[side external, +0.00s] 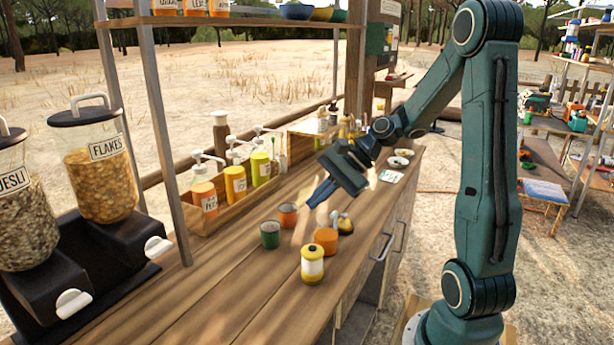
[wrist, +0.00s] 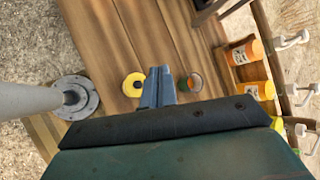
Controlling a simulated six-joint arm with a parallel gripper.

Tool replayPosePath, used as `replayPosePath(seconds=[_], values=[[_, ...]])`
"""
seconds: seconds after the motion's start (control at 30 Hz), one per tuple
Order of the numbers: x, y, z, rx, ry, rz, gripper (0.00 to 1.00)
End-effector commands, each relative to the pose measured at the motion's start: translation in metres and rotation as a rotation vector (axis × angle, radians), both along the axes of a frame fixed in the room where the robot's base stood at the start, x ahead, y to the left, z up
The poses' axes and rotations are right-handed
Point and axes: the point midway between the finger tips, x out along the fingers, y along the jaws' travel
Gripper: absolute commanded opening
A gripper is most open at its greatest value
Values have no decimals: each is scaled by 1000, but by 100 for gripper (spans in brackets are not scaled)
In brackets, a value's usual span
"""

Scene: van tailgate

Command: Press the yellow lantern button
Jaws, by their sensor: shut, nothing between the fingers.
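The yellow lantern (side external: 312,267) stands upright near the front edge of the wooden counter in the side external view. It has a pale middle band and a dark button on top. The fingers also show in the wrist view (wrist: 158,71).
A green cup (side external: 270,235) and a reddish cup (side external: 288,214) stand further left. Pump bottles (side external: 235,184) fill a wooden tray at the back.

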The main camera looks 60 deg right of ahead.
Motion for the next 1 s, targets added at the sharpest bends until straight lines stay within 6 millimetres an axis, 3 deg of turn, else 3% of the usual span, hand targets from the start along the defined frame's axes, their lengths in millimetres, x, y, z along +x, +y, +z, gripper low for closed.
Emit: replayPosePath(seconds=[0.47,1.0], values=[[0,0,-5,0,0,2,0],[0,1,-52,3,2,2,0]])
